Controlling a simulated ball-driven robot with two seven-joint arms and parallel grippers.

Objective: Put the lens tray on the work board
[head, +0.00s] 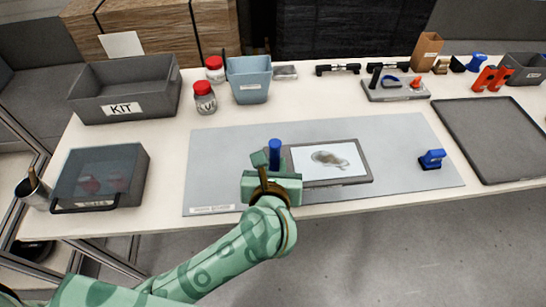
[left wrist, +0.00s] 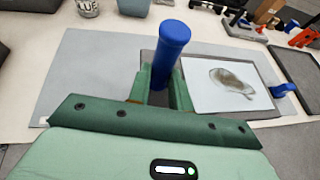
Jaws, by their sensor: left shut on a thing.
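The lens tray looks to be the flat dark-rimmed tray (head: 368,178) with a white sheet and a grey-brown lens-like shape on it. It lies over the middle of the grey work board (head: 240,150); I cannot tell whether it touches the board. A blue upright handle (head: 275,150) stands at the tray's left end. My left gripper (head: 270,175) is shut on this handle, which rises between the fingers in the left wrist view (left wrist: 170,50). The fingers hide the handle's foot and the tray's left edge. My right gripper is not in view.
A small blue tool (head: 432,159) stands on the board's right part. A lidded grey box (head: 100,165) and the KIT bin (head: 125,90) are at left. Jars (head: 205,98), a light blue bin (head: 248,80) and a dark mat (head: 490,140) surround the board. The board's left part is clear.

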